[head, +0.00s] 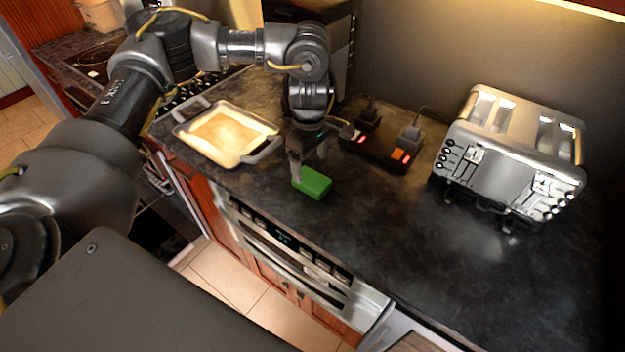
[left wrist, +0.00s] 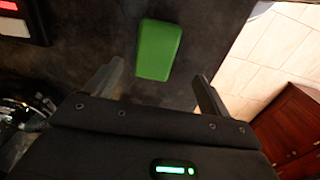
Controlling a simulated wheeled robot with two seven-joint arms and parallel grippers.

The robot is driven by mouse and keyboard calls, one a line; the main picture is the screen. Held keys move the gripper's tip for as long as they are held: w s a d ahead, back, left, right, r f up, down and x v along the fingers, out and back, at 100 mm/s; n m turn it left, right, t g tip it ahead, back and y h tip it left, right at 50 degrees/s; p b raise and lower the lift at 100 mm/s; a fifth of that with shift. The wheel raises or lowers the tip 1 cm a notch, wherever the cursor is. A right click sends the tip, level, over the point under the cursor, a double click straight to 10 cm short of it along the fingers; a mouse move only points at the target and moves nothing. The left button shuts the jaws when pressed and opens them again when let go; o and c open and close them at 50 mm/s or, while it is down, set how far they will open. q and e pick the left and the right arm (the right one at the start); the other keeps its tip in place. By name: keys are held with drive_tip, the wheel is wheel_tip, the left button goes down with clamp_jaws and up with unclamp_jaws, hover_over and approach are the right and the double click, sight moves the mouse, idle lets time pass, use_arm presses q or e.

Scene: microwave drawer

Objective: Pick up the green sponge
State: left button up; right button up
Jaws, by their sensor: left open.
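The green sponge (head: 313,183) lies flat on the dark countertop, near its front edge. My left gripper (head: 297,180) points down beside the sponge's left end in the head view. In the left wrist view, the sponge (left wrist: 159,50) lies ahead of the fingertips, in line with the gap between them. The left gripper (left wrist: 158,78) is open, and nothing is between its fingers. Whether a finger touches the sponge I cannot tell. My right gripper is in neither view.
A baking tray (head: 187,132) stands left of the sponge. Behind it is a power strip (head: 378,152) with lit red switches and plugs. A steel toaster (head: 505,155) stands at the right. The countertop (head: 400,235) is clear right of the sponge; its front edge is close.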

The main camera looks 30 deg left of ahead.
sight(312, 178)
use_arm(q)
drive_tip(key=shift+f, duration=0.75)
drive_tip(key=shift+w+f, duration=0.15)
drive_tip(key=shift+f, duration=0.3)
drive_tip(key=shift+f+p, duration=0.2)
drive_tip(key=shift+p, duration=0.25)
drive_tip(key=f+p, duration=0.1)
drive_tip(key=f, duration=0.1)
drive_tip(key=f+p, duration=0.1)
drive_tip(key=f, duration=0.1)
drive_tip(key=shift+w+f, duration=0.2)
drive_tip(key=shift+f, duration=0.2)
drive_tip(key=c, duration=1.1)
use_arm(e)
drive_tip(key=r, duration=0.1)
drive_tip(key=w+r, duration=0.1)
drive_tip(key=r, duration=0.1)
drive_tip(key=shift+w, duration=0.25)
use_arm(q)
drive_tip(key=shift+r, duration=0.1)
